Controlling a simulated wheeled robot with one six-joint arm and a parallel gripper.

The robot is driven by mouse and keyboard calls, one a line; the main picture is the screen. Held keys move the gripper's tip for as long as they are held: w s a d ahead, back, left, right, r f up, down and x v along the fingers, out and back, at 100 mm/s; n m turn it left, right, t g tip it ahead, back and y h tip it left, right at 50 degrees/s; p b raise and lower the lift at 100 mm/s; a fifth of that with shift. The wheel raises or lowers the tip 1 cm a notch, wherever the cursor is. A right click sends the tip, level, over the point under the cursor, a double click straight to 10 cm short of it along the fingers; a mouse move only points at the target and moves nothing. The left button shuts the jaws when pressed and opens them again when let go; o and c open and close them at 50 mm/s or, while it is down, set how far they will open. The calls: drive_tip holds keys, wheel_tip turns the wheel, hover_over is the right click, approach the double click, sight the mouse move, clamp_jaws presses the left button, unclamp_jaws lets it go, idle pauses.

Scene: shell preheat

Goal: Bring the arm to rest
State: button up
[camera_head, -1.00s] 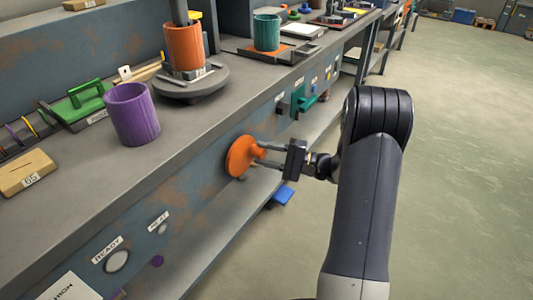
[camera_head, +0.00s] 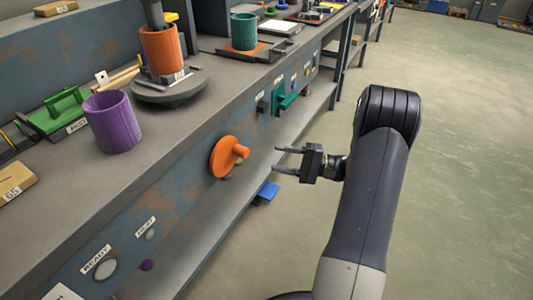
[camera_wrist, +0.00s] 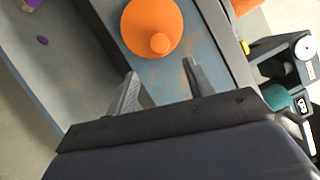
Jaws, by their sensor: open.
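My gripper (camera_head: 287,160) is open and empty, in the air to the right of the bench front. Its two fingers point left toward an orange knob (camera_head: 224,157) on the bench's front panel, with a clear gap between them. In the wrist view the orange knob (camera_wrist: 152,27) lies beyond the fingertips of my open gripper (camera_wrist: 160,78). Nothing is between the fingers.
The workbench (camera_head: 185,135) bears a purple cup (camera_head: 112,122), an orange cylinder (camera_head: 161,50) on a round stand, a teal cup (camera_head: 243,32) and a green-handled tool (camera_head: 62,108). A teal handle (camera_head: 284,97) juts from the front panel. Open floor (camera_head: 460,170) lies to the right.

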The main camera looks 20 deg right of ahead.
sight(248, 151)
drive_tip(key=shift+s+d, duration=0.3)
drive_tip(key=shift+d, duration=0.25)
drive_tip(key=b+x, duration=0.1)
drive_tip(key=x, duration=1)
drive_tip(key=shift+f+b, duration=0.15)
drive_tip(key=shift+b, duration=0.25)
drive_tip(key=shift+d, duration=0.15)
drive_tip(key=r+p+v, duration=0.1)
drive_tip(key=p+v, duration=0.1)
drive_tip(key=v, duration=0.9)
drive_tip(key=shift+n, duration=0.4)
drive_tip(key=b+x, duration=0.2)
drive_tip(key=x, duration=0.9)
drive_tip(key=shift+f, duration=0.2)
drive_tip(key=shift+r+n+g+h, duration=0.2)
drive_tip(key=shift+r+n+h, duration=0.2)
drive_tip(key=shift+n, duration=0.4)
drive_tip(key=shift+r+n+g+h, duration=0.25)
drive_tip(key=shift+n+h, duration=0.15)
drive_tip(key=shift+n, duration=0.4)
